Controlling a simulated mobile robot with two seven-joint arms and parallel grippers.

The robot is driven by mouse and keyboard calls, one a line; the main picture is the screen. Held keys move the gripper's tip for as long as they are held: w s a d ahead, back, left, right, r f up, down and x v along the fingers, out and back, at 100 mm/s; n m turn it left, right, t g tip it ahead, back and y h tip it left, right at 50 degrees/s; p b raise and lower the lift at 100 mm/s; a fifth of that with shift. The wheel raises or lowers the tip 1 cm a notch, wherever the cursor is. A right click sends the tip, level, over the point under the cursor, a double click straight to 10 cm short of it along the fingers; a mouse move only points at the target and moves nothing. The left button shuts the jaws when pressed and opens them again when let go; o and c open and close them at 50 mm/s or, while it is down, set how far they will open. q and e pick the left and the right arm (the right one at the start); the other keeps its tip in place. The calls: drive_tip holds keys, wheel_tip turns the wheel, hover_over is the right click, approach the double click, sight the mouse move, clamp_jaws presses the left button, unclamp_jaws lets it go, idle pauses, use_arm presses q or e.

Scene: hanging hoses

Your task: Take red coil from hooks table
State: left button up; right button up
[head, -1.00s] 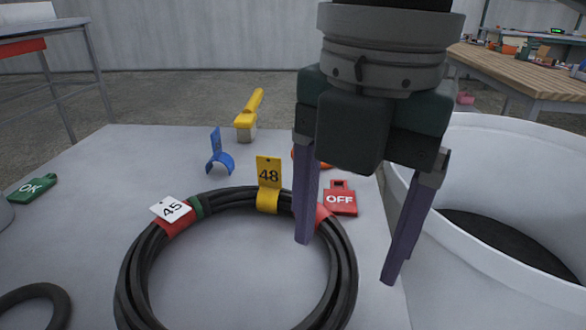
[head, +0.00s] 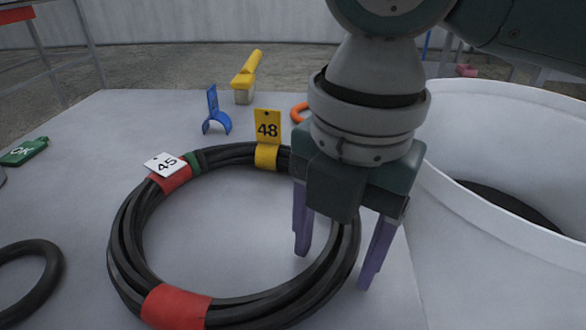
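A black hose coil (head: 125,235) lies flat on the grey table (head: 75,175). It has red bands (head: 176,307) at the front and upper left, a white tag marked 45 (head: 164,165) and a yellow tag marked 48 (head: 267,126). My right gripper (head: 335,268) points down at the coil's right side. Its purple fingers are spread, one inside the ring and one outside, with the hose strands between them. I see no clear closing on the hose. The gripper hides the coil's upper right part. My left gripper is not in view.
A white tub (head: 500,130) stands close on the right with a dark hose inside. A yellow-handled brush (head: 247,78), a blue clip (head: 214,112) and an orange ring (head: 299,112) lie behind the coil. A green OK tag (head: 24,152) and another black hose (head: 50,275) are at left.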

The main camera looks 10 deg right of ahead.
clamp_jaws()
idle(0.3)
idle(0.7)
drive_tip(key=shift+c, duration=1.9)
unclamp_jaws()
clamp_jaws()
drive_tip(key=shift+r, duration=0.15)
